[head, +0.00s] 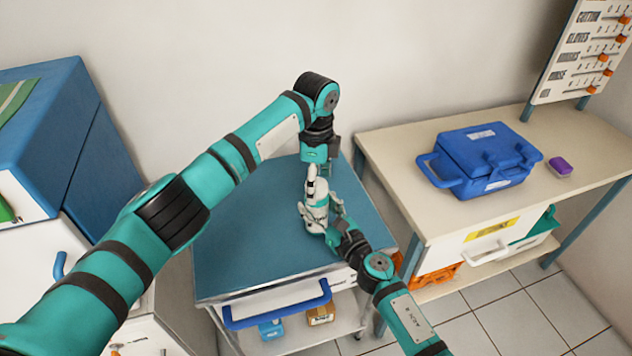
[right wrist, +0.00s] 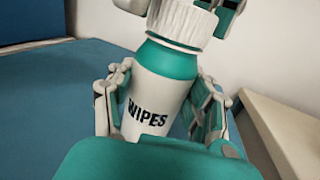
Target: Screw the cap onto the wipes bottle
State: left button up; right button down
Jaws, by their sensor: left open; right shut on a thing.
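The white and teal wipes bottle (head: 315,214) stands upright on the blue cart top in the head view. Its WIPES label faces the right wrist camera (right wrist: 152,108). My right gripper (head: 333,217) is shut on the bottle's body, with a finger on each side in the right wrist view (right wrist: 160,105). The white ribbed cap (right wrist: 183,24) sits at the top of the bottle's neck; whether it is threaded on cannot be told. My left gripper (head: 317,178) is open and points down above the bottle, its fingers near the cap. The cap's top is hidden.
The blue-topped cart (head: 240,235) is otherwise clear. A beige table (head: 405,165) on the right holds a blue case (head: 487,162) and a small purple item (head: 560,166). A blue and white cabinet (head: 75,140) stands at the left, and a wall (head: 400,60) is behind.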

pick_arm(q)
notch_tip(320, 180, up, 11)
jog(key=shift+r, duration=0.2)
pick_arm(e)
jog(key=shift+c, duration=2.2)
grip_release()
jog(key=v, duration=1.2)
